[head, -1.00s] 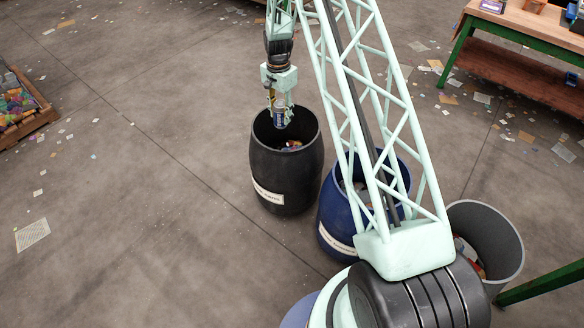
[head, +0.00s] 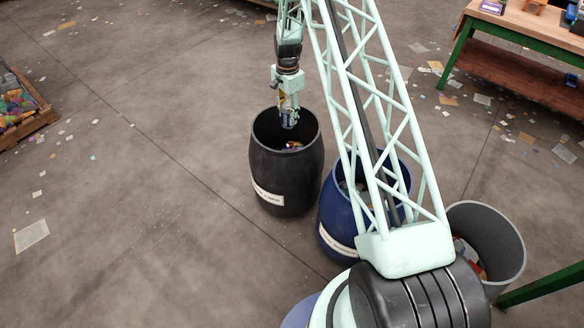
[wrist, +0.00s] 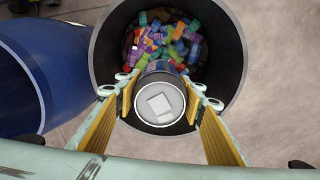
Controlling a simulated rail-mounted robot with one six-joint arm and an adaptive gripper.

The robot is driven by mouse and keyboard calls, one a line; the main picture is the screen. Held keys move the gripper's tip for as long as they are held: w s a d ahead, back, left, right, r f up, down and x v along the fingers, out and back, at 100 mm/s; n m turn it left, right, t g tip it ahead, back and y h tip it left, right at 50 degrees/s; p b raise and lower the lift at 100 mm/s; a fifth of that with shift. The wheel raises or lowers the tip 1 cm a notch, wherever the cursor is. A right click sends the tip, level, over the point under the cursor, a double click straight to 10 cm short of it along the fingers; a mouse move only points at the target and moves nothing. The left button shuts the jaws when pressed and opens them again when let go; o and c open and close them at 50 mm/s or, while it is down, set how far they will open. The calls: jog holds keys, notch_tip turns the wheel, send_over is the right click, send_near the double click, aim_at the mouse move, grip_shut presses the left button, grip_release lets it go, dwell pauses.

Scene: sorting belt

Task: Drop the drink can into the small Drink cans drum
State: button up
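My gripper (head: 288,108) hangs over the mouth of the black drum (head: 280,178), which has a white label that I cannot read clearly. The gripper is shut on the drink can (head: 287,118), which is upright with its lower end near the level of the drum's rim. In the wrist view the can's round silver top (wrist: 159,103) sits between the two yellow-padded fingers, with the drum (wrist: 233,80) around it. Several coloured pieces (wrist: 165,43) lie at the bottom of the drum.
A blue drum (head: 333,218) stands right beside the black one, and a grey bin (head: 497,232) stands further right. A wooden crate (head: 34,120) of coloured pieces is at the far left. A wooden table (head: 530,24) is at the upper right. Litter lies on the floor.

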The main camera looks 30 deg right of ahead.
aim_at(288, 105)
jog(key=shift+f+b, duration=0.75)
jog(key=shift+f, duration=2)
jog(key=o, duration=0.7)
jog(key=shift+o, duration=0.2)
jog(key=shift+r, duration=0.1)
notch_tip(288, 105, up, 11)
jog(key=shift+f, duration=0.1)
jog(key=shift+r, duration=0.45)
